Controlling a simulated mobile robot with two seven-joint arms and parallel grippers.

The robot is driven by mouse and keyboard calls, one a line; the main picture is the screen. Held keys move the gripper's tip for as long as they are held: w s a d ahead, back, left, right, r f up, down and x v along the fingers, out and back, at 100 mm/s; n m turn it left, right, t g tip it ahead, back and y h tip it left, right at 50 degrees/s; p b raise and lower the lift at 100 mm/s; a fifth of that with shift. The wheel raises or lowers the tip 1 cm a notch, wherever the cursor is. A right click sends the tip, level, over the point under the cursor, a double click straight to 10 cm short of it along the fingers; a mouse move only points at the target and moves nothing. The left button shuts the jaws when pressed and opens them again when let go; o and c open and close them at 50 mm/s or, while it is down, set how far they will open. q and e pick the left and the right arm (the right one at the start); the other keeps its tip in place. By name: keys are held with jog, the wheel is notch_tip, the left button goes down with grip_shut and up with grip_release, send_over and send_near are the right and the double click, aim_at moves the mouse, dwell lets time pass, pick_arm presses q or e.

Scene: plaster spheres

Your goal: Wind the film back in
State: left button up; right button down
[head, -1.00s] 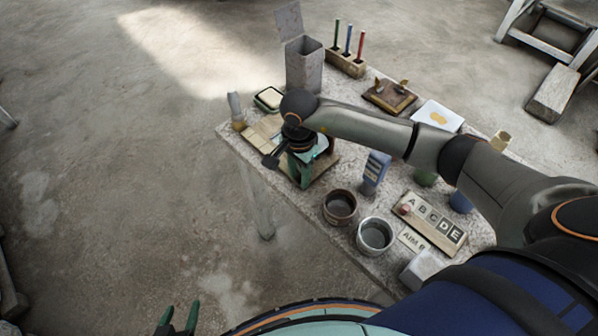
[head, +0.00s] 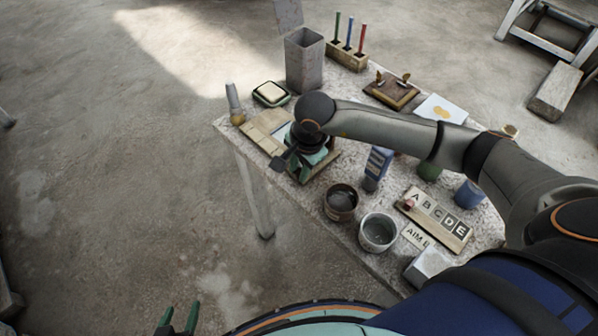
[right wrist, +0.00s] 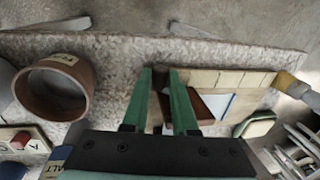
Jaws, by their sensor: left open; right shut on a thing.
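My right gripper (head: 305,165) is low over the table's near left part, and its fingers are mostly hidden by my wrist in the head view. In the right wrist view its green fingers (right wrist: 161,82) are close together on a small dark thing, mostly hidden. Beside them lies a flat pale strip of joined squares (right wrist: 225,79), which also shows in the head view (head: 262,127). I cannot tell whether it is the film. A brown piece with a pale blue panel (right wrist: 216,105) lies by the fingers. My left gripper (head: 178,318) is open and empty, low beside the table.
A brown pot (head: 341,203) and a grey pot (head: 377,232) stand at the near edge. A blue holder (head: 377,166), a lettered board (head: 436,218), a tall grey tin (head: 305,60) and a small green-edged tray (head: 271,93) crowd the table. Floor to the left is open.

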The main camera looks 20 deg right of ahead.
jog(key=shift+f+t+b, duration=0.1)
jog(key=shift+t+b, duration=0.25)
jog(key=shift+t, duration=0.05)
jog(key=c, duration=0.7)
grip_release()
jog(key=v, duration=1.2)
jog(key=shift+s+d+r+b, duration=0.1)
jog(key=shift+d+r+b, duration=0.1)
jog(key=shift+r+b, duration=0.1)
